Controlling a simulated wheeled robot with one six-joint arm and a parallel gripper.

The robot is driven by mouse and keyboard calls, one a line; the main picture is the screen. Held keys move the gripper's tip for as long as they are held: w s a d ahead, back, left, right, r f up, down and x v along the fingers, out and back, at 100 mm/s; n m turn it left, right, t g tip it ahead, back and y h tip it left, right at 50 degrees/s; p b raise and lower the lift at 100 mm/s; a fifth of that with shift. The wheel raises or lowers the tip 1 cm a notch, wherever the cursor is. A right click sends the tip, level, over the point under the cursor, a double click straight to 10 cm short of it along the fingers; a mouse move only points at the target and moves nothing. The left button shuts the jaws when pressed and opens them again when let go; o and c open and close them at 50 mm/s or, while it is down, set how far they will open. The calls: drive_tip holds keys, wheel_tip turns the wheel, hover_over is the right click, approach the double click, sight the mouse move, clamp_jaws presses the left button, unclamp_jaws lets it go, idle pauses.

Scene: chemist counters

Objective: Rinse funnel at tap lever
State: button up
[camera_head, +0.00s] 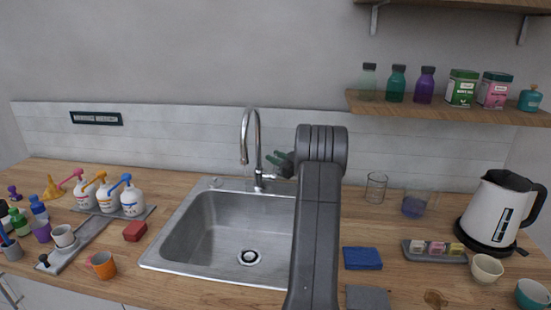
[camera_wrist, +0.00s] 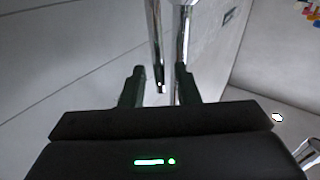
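A chrome tap (camera_head: 257,145) with a curved spout stands behind the steel sink (camera_head: 205,220). Its lever is near the base, close to my gripper (camera_head: 279,160), and partly hard to make out. In the wrist view my gripper (camera_wrist: 160,87) has its two dark fingers apart, with chrome tap parts (camera_wrist: 155,40) showing between and beyond them. I cannot tell whether the fingers touch the chrome. No object is held. A small yellow-orange funnel-like thing (camera_head: 50,188) stands on the counter at the far left, well away from my gripper.
My arm hides the sink's right side. White pump bottles (camera_head: 132,200) stand on a tray at left, near cups and a red block (camera_head: 135,231). A blue sponge (camera_head: 362,258), glass beakers (camera_head: 376,187) and a kettle (camera_head: 497,212) are at right. A bottle shelf (camera_head: 450,108) hangs above.

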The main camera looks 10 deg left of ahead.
drive_tip(key=b+v, duration=0.2)
drive_tip(key=v, duration=1.1)
drive_tip(key=shift+d, duration=0.15)
drive_tip(key=shift+s, duration=0.15)
